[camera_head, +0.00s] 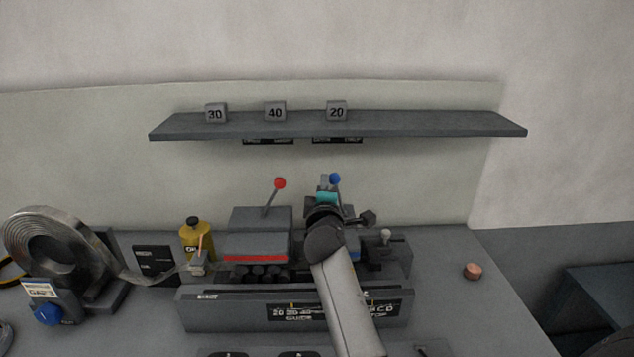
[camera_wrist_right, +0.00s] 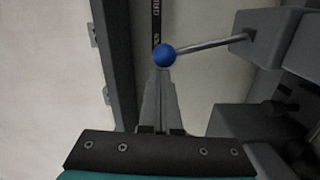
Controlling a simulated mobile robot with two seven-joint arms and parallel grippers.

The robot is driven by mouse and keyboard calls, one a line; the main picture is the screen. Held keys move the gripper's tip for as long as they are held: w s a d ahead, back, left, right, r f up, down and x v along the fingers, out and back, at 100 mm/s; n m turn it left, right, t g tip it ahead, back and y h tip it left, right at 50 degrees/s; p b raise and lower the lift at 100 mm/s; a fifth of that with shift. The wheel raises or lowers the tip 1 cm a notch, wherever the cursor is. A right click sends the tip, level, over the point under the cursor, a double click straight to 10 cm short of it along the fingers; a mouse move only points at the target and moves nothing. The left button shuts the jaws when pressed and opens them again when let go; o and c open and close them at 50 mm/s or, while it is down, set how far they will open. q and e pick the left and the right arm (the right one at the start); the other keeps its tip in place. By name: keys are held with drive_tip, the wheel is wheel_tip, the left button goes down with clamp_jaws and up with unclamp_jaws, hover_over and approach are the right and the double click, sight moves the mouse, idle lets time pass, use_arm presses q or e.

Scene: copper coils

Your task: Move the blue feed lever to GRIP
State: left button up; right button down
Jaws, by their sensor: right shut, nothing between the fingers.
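The blue feed lever has a round blue knob (camera_head: 335,178) that stands above the right part of the grey machine, behind my right arm. In the right wrist view the blue knob (camera_wrist_right: 165,55) sits on a thin metal rod (camera_wrist_right: 210,45) that runs to a grey housing. My right gripper (camera_head: 325,183) is at the knob, and its fingers (camera_wrist_right: 160,78) are shut with nothing between them. The fingertips end at the knob's edge; I cannot tell whether they touch. My left gripper is not in view.
A red-knobbed lever (camera_head: 280,183) leans right on the machine's left housing. A shelf (camera_head: 430,127) with number blocks hangs above. A copper coil (camera_head: 472,270) lies on the right of the bench, where there is free room. A yellow bottle (camera_head: 197,240) and strip roll (camera_head: 50,245) stand left.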

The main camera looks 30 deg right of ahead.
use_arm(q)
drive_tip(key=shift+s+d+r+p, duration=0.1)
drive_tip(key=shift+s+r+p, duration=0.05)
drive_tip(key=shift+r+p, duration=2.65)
use_arm(e)
drive_tip(key=s+d+m, duration=0.4)
drive_tip(key=d+m, duration=0.3)
drive_tip(key=m, duration=0.1)
drive_tip(key=shift+s+d+r+y, duration=0.25)
drive_tip(key=shift+s+d+y, duration=0.05)
drive_tip(key=shift+s+d, duration=0.05)
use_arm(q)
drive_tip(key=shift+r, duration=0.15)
